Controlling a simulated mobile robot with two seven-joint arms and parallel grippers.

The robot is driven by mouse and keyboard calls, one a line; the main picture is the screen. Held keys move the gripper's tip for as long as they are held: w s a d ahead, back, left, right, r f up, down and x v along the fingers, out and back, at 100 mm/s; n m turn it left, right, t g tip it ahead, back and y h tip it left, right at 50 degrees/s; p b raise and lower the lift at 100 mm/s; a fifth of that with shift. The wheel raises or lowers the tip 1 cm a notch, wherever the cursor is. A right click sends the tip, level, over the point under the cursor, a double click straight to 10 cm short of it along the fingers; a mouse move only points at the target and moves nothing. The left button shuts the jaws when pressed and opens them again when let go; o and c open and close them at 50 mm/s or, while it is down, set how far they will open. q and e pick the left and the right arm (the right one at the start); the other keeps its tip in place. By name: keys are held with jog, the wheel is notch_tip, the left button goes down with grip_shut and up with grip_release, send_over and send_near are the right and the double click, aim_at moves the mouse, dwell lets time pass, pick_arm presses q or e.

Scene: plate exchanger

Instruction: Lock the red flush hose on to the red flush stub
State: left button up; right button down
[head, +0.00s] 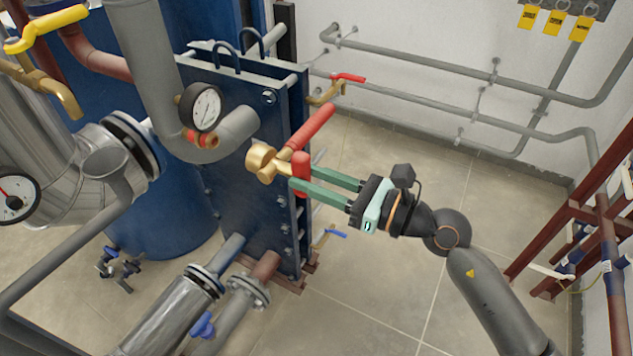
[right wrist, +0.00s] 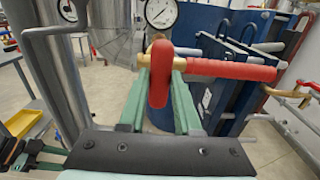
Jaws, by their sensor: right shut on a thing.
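My right gripper (head: 300,182) is shut on the red handle (head: 301,166) of a brass coupling (head: 260,160). A thick red sleeve (head: 312,127), seemingly the red flush hose's end, slopes up and right from the coupling. In the right wrist view the handle (right wrist: 160,78) stands between my green fingers, with the sleeve (right wrist: 230,70) running right. A short brass stub with a red band (head: 200,138), seemingly the red flush stub, is under the gauge, left of and apart from the coupling. My left gripper (right wrist: 45,158) shows partly at the right wrist view's left edge; its opening is unclear.
The blue plate exchanger (head: 240,130) stands behind the coupling. A pressure gauge (head: 200,107) and thick grey pipe (head: 150,60) are close by the stub. A brass valve with a red lever (head: 348,77) is at the exchanger's far side.

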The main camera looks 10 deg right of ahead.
aim_at(279, 163)
jog(key=x, duration=0.4)
jog(key=shift+a+r, duration=0.1)
jog(key=shift+a, duration=0.1)
jog(key=shift+x, duration=0.9)
jog(key=shift+w+a, duration=0.25)
jog(key=shift+w+a+p, duration=0.1)
jog(key=shift+p, duration=0.2)
jog(key=shift+w+a, duration=0.2)
jog(key=shift+a, duration=0.1)
jog(key=shift+w+a, duration=0.1)
jog(key=shift+a, duration=0.1)
jog(key=shift+w+a+p, duration=0.1)
jog(key=shift+p, duration=0.2)
